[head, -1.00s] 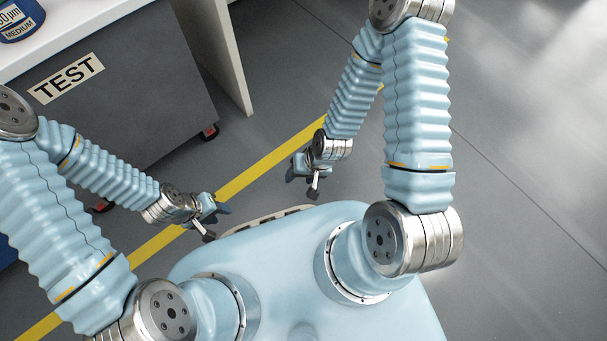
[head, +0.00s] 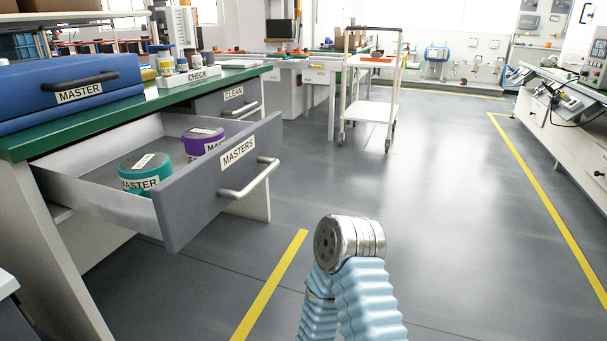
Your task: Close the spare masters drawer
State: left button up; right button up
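The masters drawer (head: 212,190) is pulled out from the green-topped bench on the left. Its grey front carries a MASTERS label and a silver bar handle (head: 250,180). Inside stand a green tin (head: 140,180) labelled MASTER and a purple tin (head: 196,143). No gripper touches the handle. One of my arms shows at the lower middle, apart from the drawer, with only its silver joint and blue sleeves in view. Both grippers are out of the picture.
A shut drawer labelled CLEAN (head: 230,98) sits farther along the bench. A blue MASTER case (head: 75,85) and a CHECK tray (head: 190,76) lie on the green top (head: 130,112). A white trolley (head: 370,110) stands beyond. The floor right of the drawer is clear.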

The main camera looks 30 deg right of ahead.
aim_at(82, 176)
jog(key=z, duration=0.7)
jog(key=i+l+u, duration=0.2)
jog(key=i+l, duration=0.05)
jog(key=l, duration=0.1)
